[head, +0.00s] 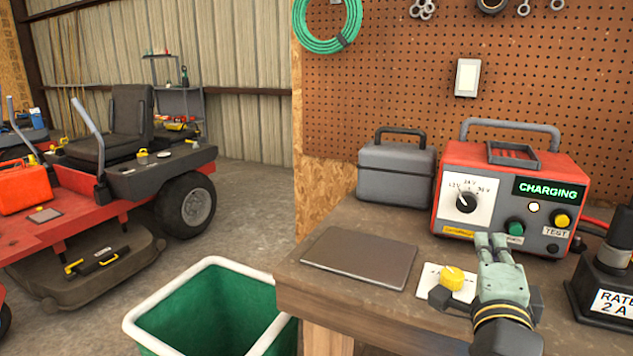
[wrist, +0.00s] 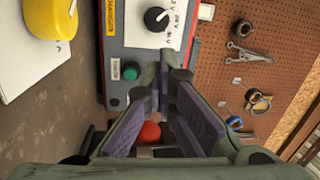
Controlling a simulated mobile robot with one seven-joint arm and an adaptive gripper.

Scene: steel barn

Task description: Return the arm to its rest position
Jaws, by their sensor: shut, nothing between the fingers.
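My gripper (head: 490,240) is in the head view at the lower right, above the workbench and in front of the red battery charger (head: 508,188). Its fingers are shut with nothing between them and point towards the charger's front panel. The charger's display reads CHARGING in green. In the wrist view the fingers (wrist: 166,85) come together in front of the panel, near a green button (wrist: 130,71) and a black dial (wrist: 157,19). I cannot tell from the head view whether the fingertips touch the panel.
A yellow knob (head: 452,278) on a white card lies left of my gripper. A grey toolbox (head: 396,172) and flat grey plate (head: 360,258) are on the bench. A black device (head: 603,285) stands close on the right. A green bin (head: 212,308) stands left of the bench.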

